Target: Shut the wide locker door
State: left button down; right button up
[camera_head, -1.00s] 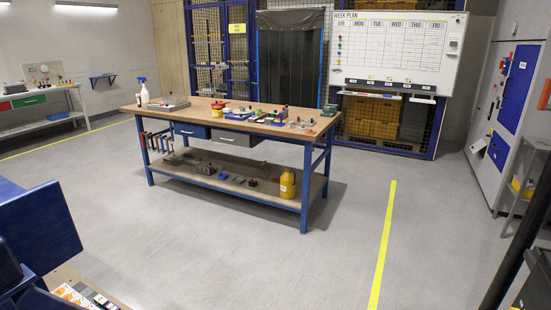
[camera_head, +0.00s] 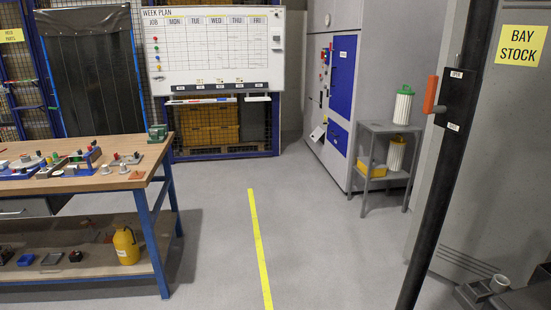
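A tall grey panel (camera_head: 490,160) with vent slits low down stands at the right and carries a yellow BAY STOCK sign (camera_head: 521,45). It looks like part of the wide locker. A slanting black upright (camera_head: 437,185) runs along its left side, with an orange handle (camera_head: 430,95) and a small label reading OPEN. I cannot tell whether the upright is the door's edge, and the far right of the panel is cut off.
A workbench (camera_head: 146,176) with parts and a yellow jug (camera_head: 126,246) stands at the left. A small grey stand (camera_head: 388,130) with filter cartridges is beside a grey cabinet with blue panels (camera_head: 342,75). Clear floor with a yellow line (camera_head: 259,245) lies in the middle.

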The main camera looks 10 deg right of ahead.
aim_at(498, 219)
jog(key=i+z, duration=0.15)
jog(key=i, duration=0.65)
jog(key=i+j+z, duration=0.15)
jog(key=i, duration=0.7)
jog(key=i+l+z, duration=0.15)
jog(key=i+z, duration=0.35)
jog(key=i+j+z, duration=0.1)
jog(key=i+z, duration=0.4)
jog(key=i+j+z, duration=0.3)
jog(key=i+z, duration=0.15)
jog(key=i, duration=0.15)
